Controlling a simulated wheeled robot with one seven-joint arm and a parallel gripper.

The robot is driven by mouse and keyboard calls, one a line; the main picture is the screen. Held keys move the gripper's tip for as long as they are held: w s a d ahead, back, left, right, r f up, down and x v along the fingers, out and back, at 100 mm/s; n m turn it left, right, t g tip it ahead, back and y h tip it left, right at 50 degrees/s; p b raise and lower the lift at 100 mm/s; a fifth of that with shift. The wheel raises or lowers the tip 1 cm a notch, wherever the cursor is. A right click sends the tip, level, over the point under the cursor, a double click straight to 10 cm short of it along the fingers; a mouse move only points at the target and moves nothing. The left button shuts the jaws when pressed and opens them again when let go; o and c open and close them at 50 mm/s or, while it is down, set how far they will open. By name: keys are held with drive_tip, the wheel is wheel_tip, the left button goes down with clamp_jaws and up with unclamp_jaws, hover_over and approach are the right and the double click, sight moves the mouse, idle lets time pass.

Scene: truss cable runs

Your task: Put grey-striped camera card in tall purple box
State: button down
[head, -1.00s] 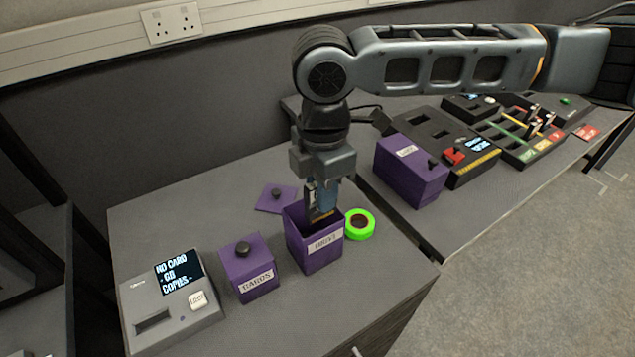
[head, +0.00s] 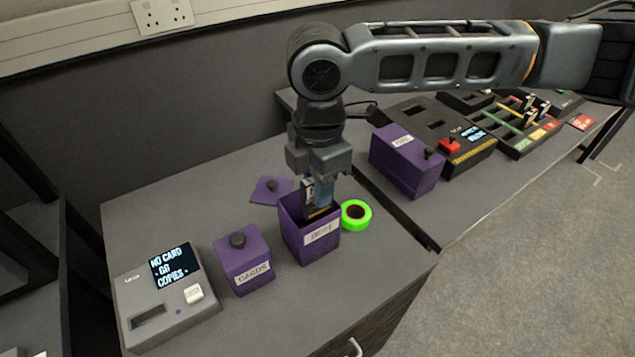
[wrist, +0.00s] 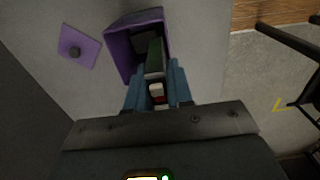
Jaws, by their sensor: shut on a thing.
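The tall purple box (head: 309,250) stands open on the near desk, with a white label on its front. My gripper (head: 318,200) points down over its opening, with the blue fingertips at about rim height. It is shut on a dark camera card (wrist: 154,58), which reaches down into the box mouth. The card's stripe cannot be made out, and its lower part is partly hidden by the box wall in the head view. In the wrist view the purple box (wrist: 119,55) surrounds the card's far end. Whether the card touches the box cannot be told.
A purple lid (head: 270,190) lies behind the box. A green tape roll (head: 348,222) is close at its right. A lidded purple box labelled CARDS (head: 244,262) and a grey card reader (head: 165,300) stand left. Another purple box (head: 405,165) is on the right desk.

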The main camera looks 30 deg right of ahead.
sight(318, 211)
drive_tip(key=shift+f+b, duration=0.9)
drive_tip(key=shift+f, duration=1)
idle(0.5)
drive_tip(key=c, duration=0.9)
unclamp_jaws()
drive_tip(key=shift+c, duration=1.3)
drive_tip(key=shift+r, duration=0.15)
wheel_tip(318, 211, up, 5)
drive_tip(key=p, duration=0.4)
drive_tip(key=shift+r+p, duration=0.15)
drive_tip(key=shift+p, duration=0.25)
drive_tip(key=shift+r, duration=1.25)
